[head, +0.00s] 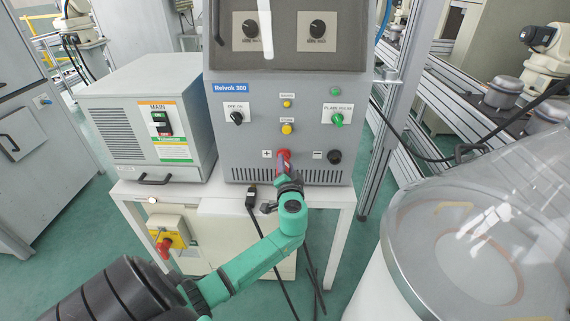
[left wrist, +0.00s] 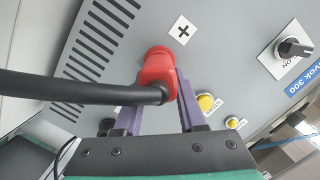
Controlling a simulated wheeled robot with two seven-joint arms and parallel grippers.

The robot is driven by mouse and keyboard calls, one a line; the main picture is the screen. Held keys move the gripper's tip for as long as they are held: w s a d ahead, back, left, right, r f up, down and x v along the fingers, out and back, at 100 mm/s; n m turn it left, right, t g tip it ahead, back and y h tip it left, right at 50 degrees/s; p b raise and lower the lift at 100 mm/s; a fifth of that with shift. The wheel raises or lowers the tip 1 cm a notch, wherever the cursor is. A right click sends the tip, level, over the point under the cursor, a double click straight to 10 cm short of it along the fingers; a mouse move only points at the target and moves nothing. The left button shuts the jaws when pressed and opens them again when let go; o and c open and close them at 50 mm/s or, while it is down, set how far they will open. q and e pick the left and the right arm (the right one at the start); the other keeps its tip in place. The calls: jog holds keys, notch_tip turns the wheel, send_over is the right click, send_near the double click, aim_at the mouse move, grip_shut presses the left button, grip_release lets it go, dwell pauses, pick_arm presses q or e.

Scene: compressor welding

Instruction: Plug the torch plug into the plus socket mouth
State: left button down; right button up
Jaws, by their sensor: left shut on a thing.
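The grey welding unit (head: 231,133) has a plus mark (left wrist: 182,30) on its lower front. The red torch plug (left wrist: 160,74) shows beside this mark in the left wrist view, with a thick black cable (left wrist: 80,88) leaving it to the left. My left gripper (head: 284,174) is shut on the plug, its purple fingers on either side. The plug's front meets a round red part (left wrist: 158,53) on the panel, which looks like the plus socket mouth; the mouth itself is hidden. How deep the plug sits cannot be told. My right gripper is out of view.
A black minus socket (head: 334,157) is to the right on the panel. A grey box marked MAIN (head: 148,113) stands left on the white table (head: 322,192). A clear dome (head: 490,230) fills the right.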

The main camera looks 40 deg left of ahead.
pick_arm(q)
jog(key=shift+m+y, duration=0.3)
jog(key=shift+m, duration=0.5)
jog(key=shift+c, duration=2)
grip_release()
jog(key=shift+f, duration=0.1)
jog(key=shift+s+d, duration=0.15)
jog(key=shift+d, duration=0.1)
jog(key=b+v, duration=0.2)
jog(key=v, duration=1.2)
jog(key=shift+a+b, duration=0.2)
jog(key=shift+b, duration=0.1)
